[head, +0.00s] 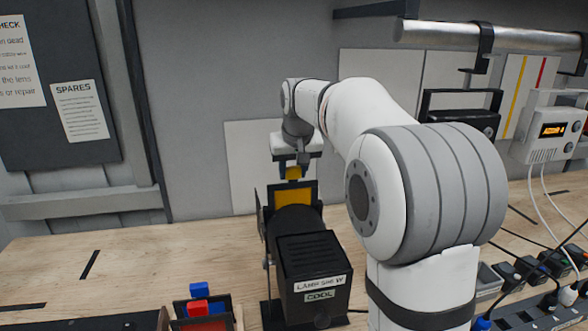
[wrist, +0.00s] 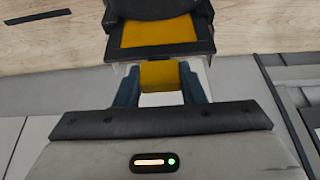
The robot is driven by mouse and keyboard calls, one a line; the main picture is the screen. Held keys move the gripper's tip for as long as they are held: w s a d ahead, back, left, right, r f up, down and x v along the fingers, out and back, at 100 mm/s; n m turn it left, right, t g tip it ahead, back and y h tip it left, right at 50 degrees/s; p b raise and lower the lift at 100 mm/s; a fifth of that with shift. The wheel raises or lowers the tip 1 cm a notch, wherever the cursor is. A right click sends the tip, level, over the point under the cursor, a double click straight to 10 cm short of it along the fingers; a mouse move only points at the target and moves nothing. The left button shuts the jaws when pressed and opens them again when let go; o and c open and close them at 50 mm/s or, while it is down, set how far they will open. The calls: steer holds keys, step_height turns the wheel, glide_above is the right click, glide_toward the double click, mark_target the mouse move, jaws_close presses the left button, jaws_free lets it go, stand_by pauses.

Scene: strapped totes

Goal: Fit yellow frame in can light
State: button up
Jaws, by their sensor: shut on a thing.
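The can light is a black lamp (head: 310,262) on the bench, with labels on its back housing and dark flaps around its front. The yellow frame (head: 293,196) has an amber sheet in a dark border and stands upright at the lamp's front end. My gripper (head: 292,166) is above it, shut on its yellow tab. In the wrist view my gripper (wrist: 159,84) has its two fingers on either side of the yellow tab, and the yellow frame (wrist: 159,33) lies just beyond, against the lamp's black front. How deep the frame sits in the lamp's holder is hidden.
A dark rack (head: 208,318) at the front holds red and blue frames with tabs up. Power sockets and cables (head: 540,275) crowd the right side. A white and grey box (head: 545,130) and a metal pipe (head: 490,36) are at the right rear. The left bench is mostly clear.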

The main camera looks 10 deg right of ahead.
mark_target(293, 195)
steer(key=shift+f+b, duration=2.5)
steer(key=shift+f, duration=1.05)
steer(key=o, duration=1.1)
steer(key=shift+o, duration=0.2)
